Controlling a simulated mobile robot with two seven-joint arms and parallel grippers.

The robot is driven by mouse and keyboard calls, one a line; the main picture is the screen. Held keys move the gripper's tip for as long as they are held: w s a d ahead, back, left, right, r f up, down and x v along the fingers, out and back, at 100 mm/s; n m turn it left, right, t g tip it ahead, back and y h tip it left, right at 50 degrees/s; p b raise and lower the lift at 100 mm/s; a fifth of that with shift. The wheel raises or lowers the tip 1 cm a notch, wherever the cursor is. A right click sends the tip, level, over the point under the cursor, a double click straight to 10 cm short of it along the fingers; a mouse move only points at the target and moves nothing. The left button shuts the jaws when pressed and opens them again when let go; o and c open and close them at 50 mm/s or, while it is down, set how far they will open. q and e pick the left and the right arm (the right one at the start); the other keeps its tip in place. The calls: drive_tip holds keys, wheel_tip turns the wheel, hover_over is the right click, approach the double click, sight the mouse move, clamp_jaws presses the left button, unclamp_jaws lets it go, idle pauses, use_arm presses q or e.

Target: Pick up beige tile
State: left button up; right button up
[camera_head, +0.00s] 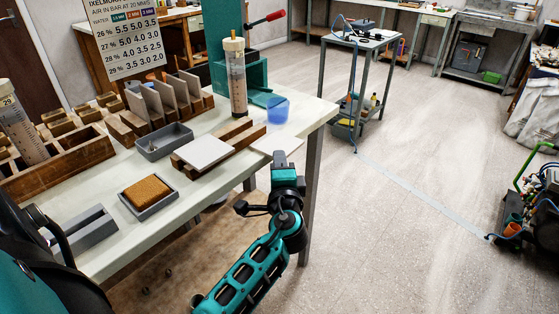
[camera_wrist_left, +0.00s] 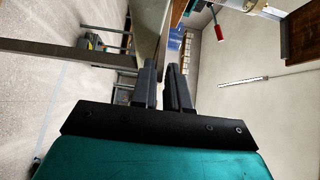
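A pale off-white tile (camera_head: 205,152) lies flat on wooden bars near the front of the table in the head view. Several beige-grey tiles (camera_head: 172,95) stand upright in a wooden rack behind it. Another flat pale piece (camera_head: 277,144) lies at the table's right corner. I cannot tell which one is the beige tile. My left gripper (camera_head: 281,158) is by the table's front right edge, overlapping the corner piece in view and right of the tile on the bars. In the left wrist view its fingers (camera_wrist_left: 161,67) are slightly apart with nothing between them. My right gripper does not show.
A grey tray (camera_head: 164,141), a tray with a brown sponge (camera_head: 148,191), a blue cup (camera_head: 278,109) and a tall clear cylinder (camera_head: 235,78) crowd the table (camera_head: 105,240). A teal press stands behind.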

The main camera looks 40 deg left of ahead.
use_arm(q)
clamp_jaws()
drive_tip(key=shift+r, duration=0.1)
idle(0.4)
wheel_tip(320, 180, up, 2)
drive_tip(key=shift+r+p, duration=0.2)
drive_tip(key=shift+p, duration=0.85)
